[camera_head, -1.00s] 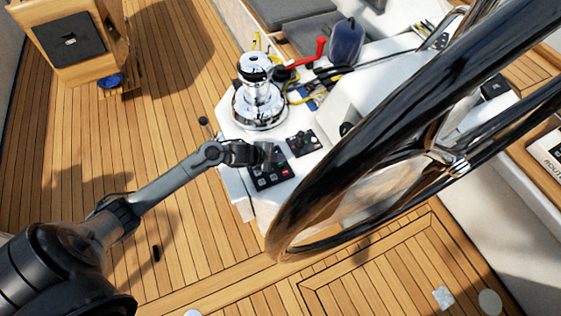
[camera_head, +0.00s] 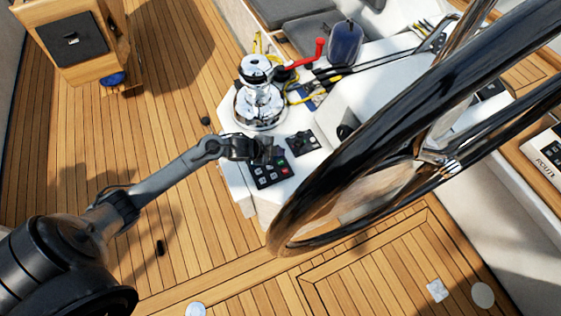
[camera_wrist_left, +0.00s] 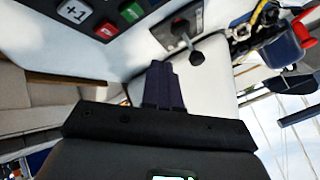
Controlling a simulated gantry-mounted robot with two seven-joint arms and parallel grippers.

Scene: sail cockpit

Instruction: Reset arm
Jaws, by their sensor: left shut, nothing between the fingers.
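My left gripper (camera_head: 266,152) is shut and empty. It is at the left edge of the white console, just above and beside the black button panel (camera_head: 268,176). In the left wrist view its dark fingers (camera_wrist_left: 165,85) are together in the middle, in front of the white console surface. The button panel also shows in the left wrist view (camera_wrist_left: 108,28), with a "+1" key and red and green keys. Whether the gripper touches the console cannot be told. My right gripper is not in view.
A chrome winch (camera_head: 259,100) stands behind the gripper. A small lever panel (camera_head: 303,143) is to its right. A large black steering wheel (camera_head: 335,160) covers the right side. A red-handled tool (camera_head: 307,60) and blue container (camera_head: 345,43) are at the back. Wooden deck (camera_head: 150,110) is open at left.

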